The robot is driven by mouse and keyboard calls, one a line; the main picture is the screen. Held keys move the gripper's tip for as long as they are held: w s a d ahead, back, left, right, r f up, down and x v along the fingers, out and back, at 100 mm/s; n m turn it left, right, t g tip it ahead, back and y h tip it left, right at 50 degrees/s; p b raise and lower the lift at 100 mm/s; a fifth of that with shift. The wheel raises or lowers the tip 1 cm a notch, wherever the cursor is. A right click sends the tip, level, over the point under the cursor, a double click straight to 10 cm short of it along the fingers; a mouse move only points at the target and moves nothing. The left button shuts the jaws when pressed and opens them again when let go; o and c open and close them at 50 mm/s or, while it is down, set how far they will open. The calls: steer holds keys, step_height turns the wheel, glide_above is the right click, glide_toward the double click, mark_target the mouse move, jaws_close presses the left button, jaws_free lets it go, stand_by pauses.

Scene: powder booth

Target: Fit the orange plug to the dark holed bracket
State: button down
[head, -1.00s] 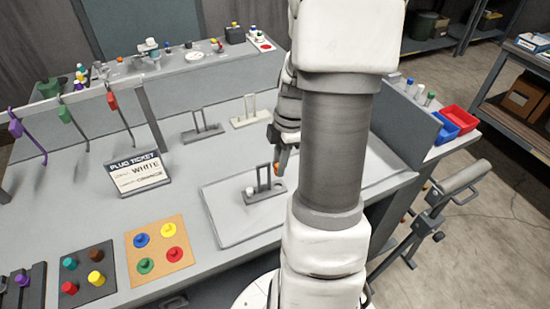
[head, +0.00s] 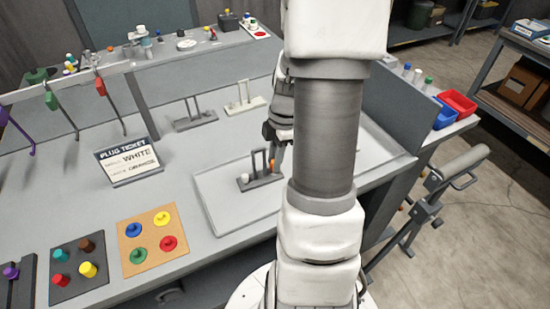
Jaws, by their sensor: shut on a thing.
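The dark holed bracket (head: 265,181) sits on the pale tray (head: 215,204), with two uprights standing on its base. A white plug (head: 244,179) is at the left end of its base. My gripper (head: 273,163) is shut on the orange plug (head: 271,167), just right of the uprights and over the right end of the base. Only a small bit of orange shows between the fingers. I cannot tell whether the plug touches the bracket or is in a hole. My arm hides part of the gripper and the tray's right side.
Another dark bracket (head: 194,120) and a cream bracket (head: 244,105) stand farther back. A ticket (head: 129,162) reading white and orange stands left of the tray. An orange board (head: 151,257) and a dark board (head: 95,291) hold coloured plugs at front left.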

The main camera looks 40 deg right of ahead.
steer(key=shift+f+b, duration=0.55)
steer(key=c, duration=0.6)
jaws_free()
steer(key=shift+r, duration=0.15)
step_height(320, 180, up, 17)
steer(key=d+p, duration=0.1)
steer(key=d, duration=0.1)
steer(key=shift+s+d+p, duration=0.25)
steer(key=shift+s+p, duration=0.1)
steer(key=shift+s, duration=0.05)
